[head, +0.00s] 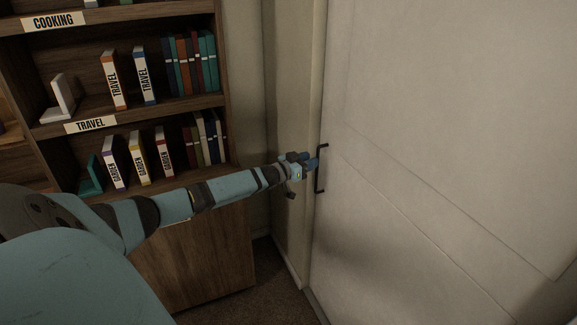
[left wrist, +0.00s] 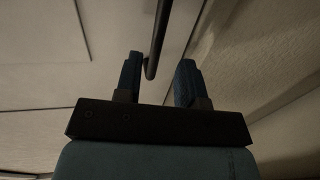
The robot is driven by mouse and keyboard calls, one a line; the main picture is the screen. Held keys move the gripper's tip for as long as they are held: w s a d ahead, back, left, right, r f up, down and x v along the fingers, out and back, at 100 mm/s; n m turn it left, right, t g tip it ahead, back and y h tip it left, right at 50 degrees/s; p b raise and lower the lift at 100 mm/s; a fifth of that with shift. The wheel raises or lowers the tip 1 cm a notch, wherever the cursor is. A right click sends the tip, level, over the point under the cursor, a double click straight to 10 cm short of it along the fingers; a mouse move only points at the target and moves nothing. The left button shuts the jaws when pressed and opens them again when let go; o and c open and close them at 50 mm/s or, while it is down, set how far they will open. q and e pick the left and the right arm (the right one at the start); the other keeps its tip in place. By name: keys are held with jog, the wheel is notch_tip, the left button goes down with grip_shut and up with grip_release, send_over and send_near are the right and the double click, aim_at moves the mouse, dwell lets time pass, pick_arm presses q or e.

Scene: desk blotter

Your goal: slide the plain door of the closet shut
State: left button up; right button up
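The pale plain door (head: 430,130) fills the right of the head view, its left edge close to the wall corner. A black bar handle (head: 320,170) stands upright near that edge. My left gripper (head: 312,162) is at the handle. In the left wrist view its two blue fingers (left wrist: 160,80) stand apart, and the black handle (left wrist: 158,40) comes down between them, nearer the left finger. Whether a finger touches the handle cannot be told. My right gripper is not in view.
A wooden bookshelf (head: 215,170) with books and labels such as TRAVEL stands at the left, beneath and behind my left arm. A narrow strip of wall (head: 285,90) lies between shelf and door. A little dark carpet (head: 270,285) shows below.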

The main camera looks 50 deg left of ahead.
pick_arm(q)
jog(key=s+a+p, duration=0.1)
jog(key=s, duration=0.9)
jog(key=shift+a, duration=0.3)
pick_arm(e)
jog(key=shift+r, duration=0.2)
